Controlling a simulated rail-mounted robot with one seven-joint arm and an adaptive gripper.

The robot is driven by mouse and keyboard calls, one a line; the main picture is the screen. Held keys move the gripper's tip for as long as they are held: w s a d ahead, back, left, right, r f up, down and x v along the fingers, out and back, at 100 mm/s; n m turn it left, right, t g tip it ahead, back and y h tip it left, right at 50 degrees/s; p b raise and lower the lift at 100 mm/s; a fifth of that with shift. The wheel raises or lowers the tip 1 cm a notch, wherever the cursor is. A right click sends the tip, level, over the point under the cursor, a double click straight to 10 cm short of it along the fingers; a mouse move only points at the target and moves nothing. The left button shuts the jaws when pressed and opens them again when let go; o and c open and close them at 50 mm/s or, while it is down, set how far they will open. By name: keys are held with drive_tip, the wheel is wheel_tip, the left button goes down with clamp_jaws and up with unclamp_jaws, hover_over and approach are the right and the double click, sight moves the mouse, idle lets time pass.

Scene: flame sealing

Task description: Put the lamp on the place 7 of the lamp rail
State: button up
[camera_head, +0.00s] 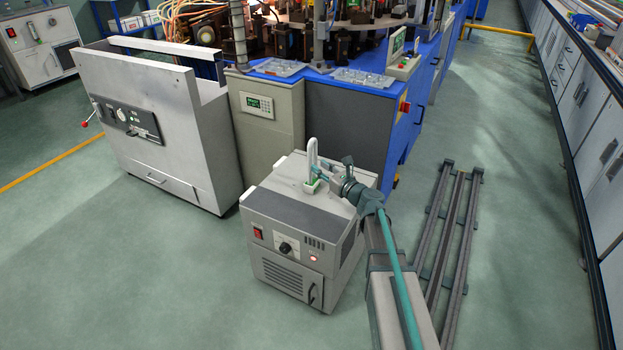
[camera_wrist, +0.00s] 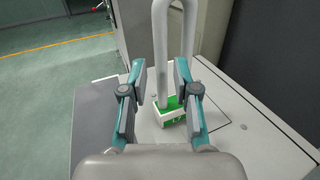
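The lamp is a white U-shaped tube (camera_head: 312,155) with a green and white base. It stands upright on top of a grey cabinet (camera_head: 280,213). In the wrist view the lamp's tube (camera_wrist: 160,45) rises in front of my gripper (camera_wrist: 160,75), and its base (camera_wrist: 172,113) shows between the two fingers. My gripper (camera_head: 327,172) is open, its teal fingers either side of the lamp, with a gap visible to the tube. I cannot tell how far the fingertips reach around it. I cannot pick out the lamp rail or its place 7.
A blue machine (camera_head: 352,105) with clear trays on its top stands behind the cabinet. A white cabinet (camera_head: 150,120) stands at the left. Dark rails (camera_head: 447,235) lie on the floor at the right. The green floor (camera_head: 125,270) at front left is clear.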

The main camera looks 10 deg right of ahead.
sight(311, 160)
drive_tip(key=shift+b+x, duration=0.45)
drive_tip(key=shift+x, duration=2.3)
clamp_jaws()
